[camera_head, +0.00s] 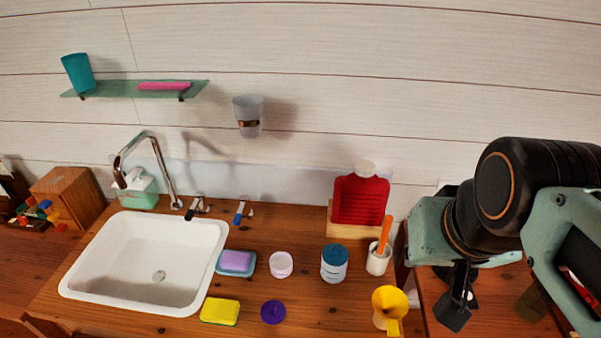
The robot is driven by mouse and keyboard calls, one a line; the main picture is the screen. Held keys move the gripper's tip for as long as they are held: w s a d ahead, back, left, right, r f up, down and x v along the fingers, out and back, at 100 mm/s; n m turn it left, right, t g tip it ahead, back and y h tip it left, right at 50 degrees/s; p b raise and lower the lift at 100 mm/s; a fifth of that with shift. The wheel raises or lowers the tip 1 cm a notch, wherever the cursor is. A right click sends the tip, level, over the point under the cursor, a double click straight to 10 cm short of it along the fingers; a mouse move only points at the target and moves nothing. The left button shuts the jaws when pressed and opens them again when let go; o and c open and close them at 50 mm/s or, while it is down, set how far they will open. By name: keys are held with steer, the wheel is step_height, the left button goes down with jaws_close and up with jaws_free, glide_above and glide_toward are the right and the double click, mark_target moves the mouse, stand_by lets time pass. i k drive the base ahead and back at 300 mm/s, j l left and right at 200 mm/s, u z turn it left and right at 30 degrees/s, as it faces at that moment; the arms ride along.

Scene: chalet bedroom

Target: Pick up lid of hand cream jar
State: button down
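A small round purple piece (273,312), which looks like a lid, lies flat on the wooden counter near its front edge. A short white jar (281,265) with a pale round top stands just behind it. A blue and white jar (334,263) stands to the right of the white jar. Which of these belongs to the hand cream is not clear from here. My gripper (458,308) hangs at the right, well apart from the jars and the purple piece. Its dark fingers point down, and their opening is hard to see.
A white sink (150,262) fills the counter's left. A yellow sponge (220,311) and a lilac soap (235,261) on a dish lie beside it. A yellow funnel-like piece (389,303), a white cup (379,260) and a red bottle (360,200) stand at the right.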

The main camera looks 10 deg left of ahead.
mark_target(272, 312)
steer(key=j+z, duration=0.15)
steer(key=j, duration=0.25)
steer(key=k+j+z, duration=0.2)
steer(key=j, duration=0.15)
steer(key=j+z, duration=0.15)
steer(key=j, duration=0.25)
steer(key=z, duration=0.35)
steer(key=u, duration=0.3)
steer(key=k+j, duration=0.05)
